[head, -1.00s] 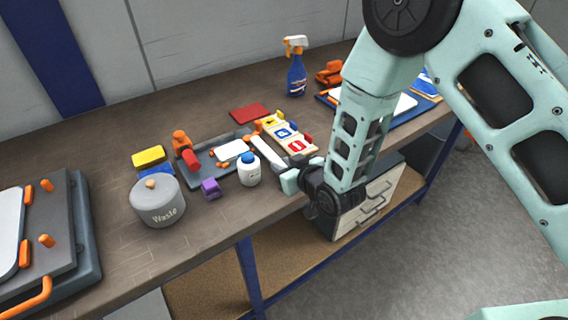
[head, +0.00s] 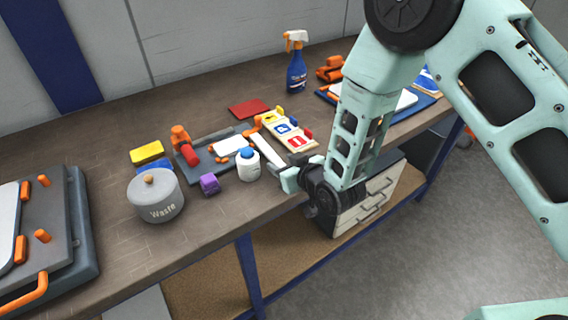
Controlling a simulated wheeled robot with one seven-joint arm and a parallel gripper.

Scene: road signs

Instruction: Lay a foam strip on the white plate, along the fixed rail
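A small white plate (head: 228,146) lies in a shallow dark grey tray (head: 218,170) in the middle of the bench. A red and orange clamp-like piece (head: 185,148) stands at the tray's left end. A long pale strip (head: 268,151) with an orange piece at its far end lies right of the plate; I cannot tell whether it is the foam strip. My gripper (head: 288,178) is low at the bench's front edge, close to the strip's near end. My wrist hides part of it, and its fingers are not clear. The fixed rail cannot be made out surely.
A white bottle with a blue cap (head: 249,166) and a purple block (head: 210,184) stand before the tray. A waste bin (head: 155,197), yellow block (head: 147,152), sign rack (head: 290,145), red mat (head: 249,110) and spray bottle (head: 296,70) surround it. A grey fixture (head: 60,230) fills the left.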

